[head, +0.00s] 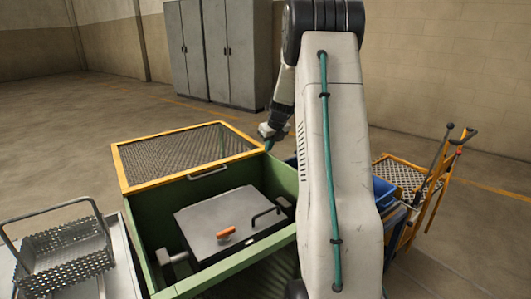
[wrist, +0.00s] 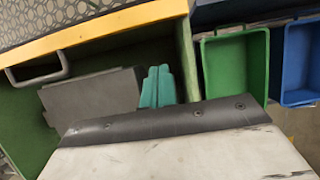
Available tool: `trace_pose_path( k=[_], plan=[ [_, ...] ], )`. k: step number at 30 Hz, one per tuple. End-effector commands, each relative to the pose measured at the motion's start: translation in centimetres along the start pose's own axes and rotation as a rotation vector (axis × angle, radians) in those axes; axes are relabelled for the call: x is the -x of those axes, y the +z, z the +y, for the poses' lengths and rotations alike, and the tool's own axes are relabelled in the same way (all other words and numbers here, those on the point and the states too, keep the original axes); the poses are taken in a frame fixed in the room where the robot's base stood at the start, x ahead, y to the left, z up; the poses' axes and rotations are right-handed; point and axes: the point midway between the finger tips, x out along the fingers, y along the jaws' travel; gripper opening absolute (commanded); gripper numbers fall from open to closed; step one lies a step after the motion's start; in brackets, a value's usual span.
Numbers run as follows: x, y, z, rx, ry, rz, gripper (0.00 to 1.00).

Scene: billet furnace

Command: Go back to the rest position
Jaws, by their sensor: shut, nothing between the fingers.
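My gripper shows in the wrist view (wrist: 157,87) as two teal fingers side by side, shut and empty. In the head view my gripper (head: 268,146) is small, near the right end of the raised yellow-framed mesh lid (head: 185,155), left of my large white arm link. My arm link hides part of the scene behind it. In the wrist view the fingers appear over the right side of a grey plate (wrist: 90,103); whether they touch it I cannot tell.
The green cabinet (head: 142,235) holds a grey box (head: 205,215) with an orange-handled part (head: 226,232). A wire basket (head: 65,250) stands at left. A green bin (wrist: 235,70) and blue bin (wrist: 298,65) lie right. A levered cart (head: 405,175) stands right; grey lockers (head: 215,50) stand behind.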

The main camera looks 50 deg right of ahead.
Motion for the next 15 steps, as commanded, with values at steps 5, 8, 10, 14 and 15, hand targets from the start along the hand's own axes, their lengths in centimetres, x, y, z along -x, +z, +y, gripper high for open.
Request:
trace_pose_path(
  k=[5, 8, 10, 14, 15],
  plan=[
    [3.5, 0.0, -0.1, 0.000, -0.001, -0.001, 0.00],
    [4.6, 0.0, -0.1, 0.000, -0.001, -0.001, 0.00],
    [5.1, 0.0, 0.0, 0.000, 0.000, 0.000, 0.00],
    [5.4, 0.0, 0.0, -0.001, 0.000, 0.001, 0.00],
    [5.4, 0.0, 0.0, -0.001, 0.000, 0.001, 0.00]
  ],
)
